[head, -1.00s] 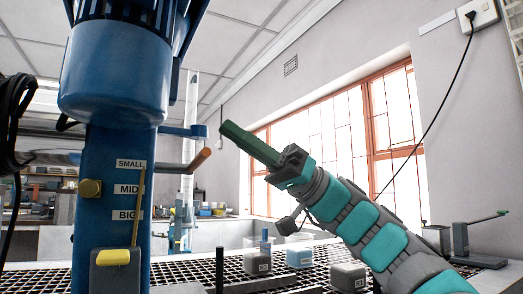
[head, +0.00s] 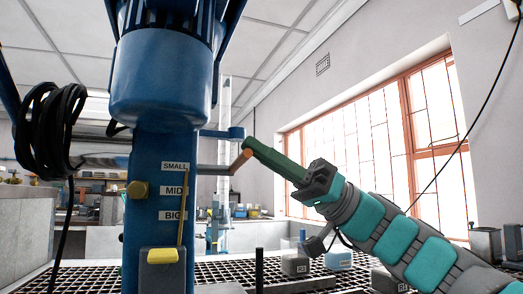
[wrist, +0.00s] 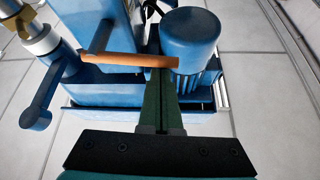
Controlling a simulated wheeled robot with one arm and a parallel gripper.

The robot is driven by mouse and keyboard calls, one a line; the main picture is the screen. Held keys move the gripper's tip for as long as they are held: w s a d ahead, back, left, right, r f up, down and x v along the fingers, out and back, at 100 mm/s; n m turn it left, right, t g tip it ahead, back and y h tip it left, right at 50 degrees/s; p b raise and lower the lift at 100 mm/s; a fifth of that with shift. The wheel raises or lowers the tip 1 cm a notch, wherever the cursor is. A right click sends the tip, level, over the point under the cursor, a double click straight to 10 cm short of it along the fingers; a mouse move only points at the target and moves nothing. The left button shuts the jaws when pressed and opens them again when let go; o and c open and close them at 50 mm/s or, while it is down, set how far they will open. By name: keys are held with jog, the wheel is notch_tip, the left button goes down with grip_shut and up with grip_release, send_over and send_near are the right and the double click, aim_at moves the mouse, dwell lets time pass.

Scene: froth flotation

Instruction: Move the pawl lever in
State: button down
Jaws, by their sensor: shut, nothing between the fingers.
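The pawl lever appears to be the orange-handled lever on the blue machine column; its orange handle (head: 240,160) sits on a grey rod at the column's right side. In the wrist view the handle (wrist: 130,60) runs across the picture at my fingertips. My gripper (head: 248,143) has long green fingers, shut and empty, with the tips right at the handle's end. In the wrist view my gripper (wrist: 164,78) comes up from below and meets the handle near its right end. I cannot tell whether they touch.
The blue column (head: 155,220) carries SMALL, MID and BIG labels, a brass knob (head: 138,190) and a yellow pointer block (head: 162,256). A blue arm (head: 222,133) juts out above the lever. Small grey blocks (head: 295,265) stand on the black grating.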

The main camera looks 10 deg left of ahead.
jog(key=shift+f, duration=0.1)
jog(key=shift+f+n+g+b, duration=0.15)
jog(key=shift+n+g+b, duration=0.15)
jog(key=shift+n+b, duration=0.2)
